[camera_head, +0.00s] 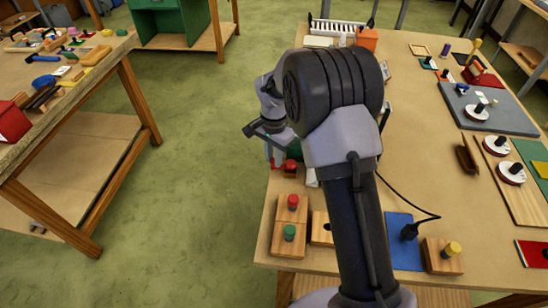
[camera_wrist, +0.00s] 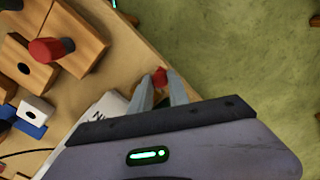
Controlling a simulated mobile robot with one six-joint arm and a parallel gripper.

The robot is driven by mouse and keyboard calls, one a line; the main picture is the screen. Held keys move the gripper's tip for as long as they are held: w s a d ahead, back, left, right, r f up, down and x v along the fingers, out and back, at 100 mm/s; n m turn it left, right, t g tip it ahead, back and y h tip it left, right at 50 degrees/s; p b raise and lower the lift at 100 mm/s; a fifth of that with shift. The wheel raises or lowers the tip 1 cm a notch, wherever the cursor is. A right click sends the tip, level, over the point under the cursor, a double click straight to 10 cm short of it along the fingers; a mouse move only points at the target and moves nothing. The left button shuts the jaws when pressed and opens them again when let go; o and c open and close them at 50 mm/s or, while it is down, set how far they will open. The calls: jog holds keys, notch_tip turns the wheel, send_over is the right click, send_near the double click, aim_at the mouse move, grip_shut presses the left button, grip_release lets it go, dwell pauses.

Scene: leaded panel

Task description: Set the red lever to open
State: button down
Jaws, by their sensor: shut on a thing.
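In the wrist view, my gripper (camera_wrist: 160,88) has its two pale fingers closed around a small red piece (camera_wrist: 159,76), apparently the red lever's handle. The fingers hide most of it. It sits at the table's edge, with green floor beyond. In the head view, a red part (camera_head: 291,169) shows at the left edge of the right table, just below my wrist. My arm covers much of that area, and the fingertips are not clear there. The lever's angle and any open or shut marking cannot be read.
Wooden blocks with a red knob (camera_head: 293,202) and a green knob (camera_head: 289,232) stand close by on the table edge. A white labelled part (camera_wrist: 108,108) lies beside the fingers.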

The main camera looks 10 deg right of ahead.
dwell(0.3)
jog(key=c, duration=1.3)
grip_release()
jog(key=shift+o, duration=0.2)
notch_tip(320, 180, up, 18)
jog(key=p, duration=0.4)
jog(key=shift+f+p, duration=0.25)
jog(key=shift+p, duration=0.15)
jog(key=s+r+n+t+y+b, duration=0.1)
jog(key=s+r+n+t+b, duration=0.2)
jog(key=s, duration=0.5)
jog(key=s+r+b, duration=0.2)
jog(key=s+b, duration=0.2)
jog(key=s, duration=0.5)
jog(key=s+f+n+t+y+b, duration=0.1)
jog(key=s+f+b, duration=0.3)
jog(key=s, duration=0.9)
jog(key=shift+s+f+n+t, duration=0.2)
jog(key=shift+f+n+t, duration=0.5)
jog(key=shift+f+t, duration=0.2)
